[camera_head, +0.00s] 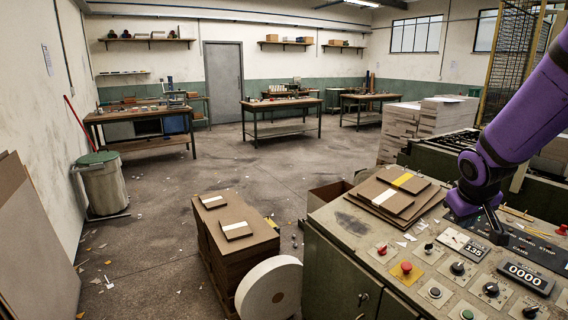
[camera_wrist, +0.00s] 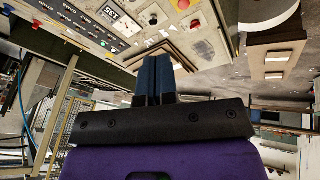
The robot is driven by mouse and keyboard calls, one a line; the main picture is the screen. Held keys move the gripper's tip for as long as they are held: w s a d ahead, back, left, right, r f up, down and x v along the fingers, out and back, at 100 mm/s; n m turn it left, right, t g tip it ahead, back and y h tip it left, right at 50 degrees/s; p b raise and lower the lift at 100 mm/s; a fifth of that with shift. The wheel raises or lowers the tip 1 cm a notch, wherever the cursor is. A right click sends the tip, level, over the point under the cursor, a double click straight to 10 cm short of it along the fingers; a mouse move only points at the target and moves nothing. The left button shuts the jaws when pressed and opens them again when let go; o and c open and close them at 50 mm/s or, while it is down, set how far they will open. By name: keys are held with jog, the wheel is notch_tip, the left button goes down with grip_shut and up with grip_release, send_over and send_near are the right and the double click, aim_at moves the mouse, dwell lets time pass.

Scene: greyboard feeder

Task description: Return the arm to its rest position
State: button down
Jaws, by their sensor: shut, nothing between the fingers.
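My purple arm reaches in from the right edge of the head view, bent down over the control panel (camera_head: 455,245). The fingers point toward brown boards lying on the panel top (camera_head: 393,193), which carry a yellow and a white strip.
A stack of brown boards (camera_head: 235,250) and a white roll (camera_head: 270,290) stand left of the machine. Paper stacks (camera_head: 430,115) stand behind it. Workbenches (camera_head: 140,117) line the back, and a bin (camera_head: 104,190) stands at the left wall. The middle floor is open, with scraps.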

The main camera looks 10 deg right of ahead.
jog(key=s+a+r+y, duration=0.1)
jog(key=s+a+r, duration=0.5)
jog(key=s+a, duration=0.3)
jog(key=s+a+r+t+y, duration=0.1)
jog(key=s+a+r+y, duration=0.1)
jog(key=s+a+r, duration=0.5)
jog(key=shift+s+a+r, duration=0.3)
jog(key=shift+s+a, duration=0.65)
